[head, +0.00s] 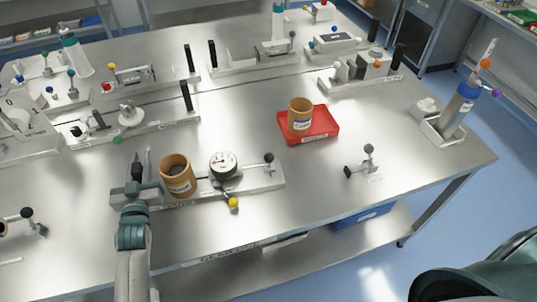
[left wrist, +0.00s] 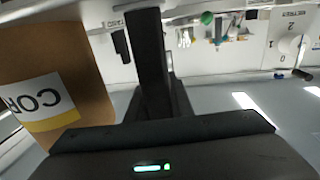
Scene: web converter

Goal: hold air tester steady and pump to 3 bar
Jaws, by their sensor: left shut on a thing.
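The air tester (head: 263,181) is a long pale metal base near the table's front edge. It carries a round white gauge (head: 223,163), a lever with a yellow knob (head: 233,202) and a black knob (head: 269,157) at its right end. A brown core labelled "CORE" (head: 175,175) stands upright at its left part; it also shows in the left wrist view (left wrist: 60,75). My left gripper (head: 138,178) is at the tester's left end, shut on its dark upright handle, which the fingers largely hide. The gauge reading is too small to tell. My right gripper does not show.
A second brown core (head: 300,114) stands on a red tray (head: 322,126) behind the tester. A small knobbed fixture (head: 365,165) is to the right. Bare tabletop lies between tester and tray.

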